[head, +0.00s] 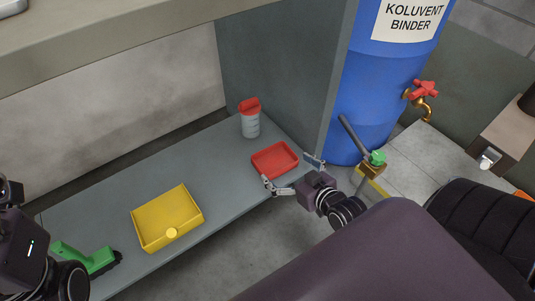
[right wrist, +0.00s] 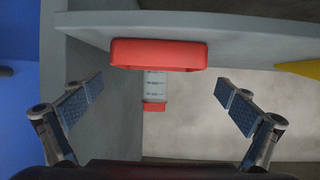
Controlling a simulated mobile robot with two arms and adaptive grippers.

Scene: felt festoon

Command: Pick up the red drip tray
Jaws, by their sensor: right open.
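The red drip tray (head: 275,160) is a shallow tray lying flat on the grey shelf (head: 192,165), near its right end. It also shows in the right wrist view (right wrist: 158,55), at the upper middle. My right gripper (head: 290,172) is open, with its fingers spread at the near side of the tray. In the right wrist view the two fingers (right wrist: 158,104) stand wide apart with nothing between their pads, and the tray appears ahead of them. Part of my left arm shows at the lower left, but its fingers do not show.
A clear cup with a red lid (head: 250,118) stands behind the tray. A yellow tray (head: 150,237) and a green-handled brush (head: 85,258) lie farther left. A grey panel (head: 290,75) rises at the shelf's right end, beside a blue drum (head: 375,90) with a red-handled tap (head: 421,92).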

